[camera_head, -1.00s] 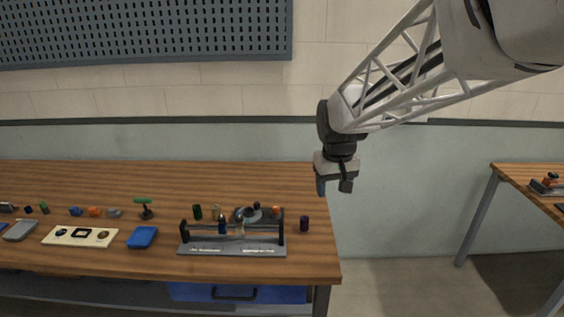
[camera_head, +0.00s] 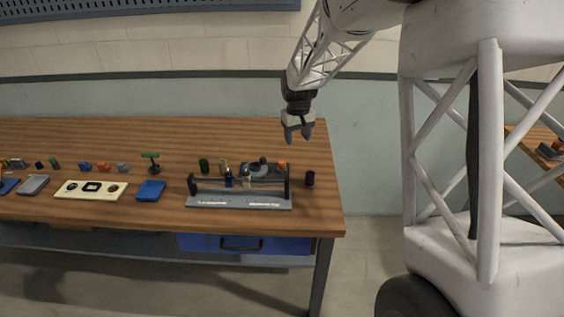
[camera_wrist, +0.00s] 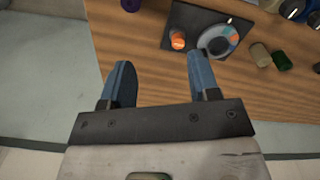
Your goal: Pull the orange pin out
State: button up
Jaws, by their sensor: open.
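The orange pin (camera_wrist: 178,39) shows in the wrist view on a dark plate (camera_wrist: 197,20), beside a round grey dial (camera_wrist: 218,39). In the head view the orange pin (camera_head: 282,164) is a small spot behind the right end of a roller stand. My gripper (camera_head: 298,134) hangs above the table's right part, above and behind the pin. In the wrist view my gripper (camera_wrist: 160,86) has its two blue-grey fingers apart with nothing between them. The pin is ahead of the fingers and not touched. How deep the pin sits in the plate cannot be told.
The dark roller stand (camera_head: 240,201) is in front of the plate. A purple cylinder (camera_head: 310,179) stands to its right near the table edge. Green and tan cylinders (camera_head: 204,166) are at left. A blue block (camera_head: 150,191) and cream panel (camera_head: 91,190) lie further left.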

jog(key=n, duration=0.1)
send_over(282, 162)
jog(key=shift+g, duration=0.3)
notch_tip(282, 162, down, 9)
jog(key=shift+a+r, duration=0.1)
jog(key=shift+r, duration=0.05)
jog(key=shift+f, duration=3.9)
grip_shut()
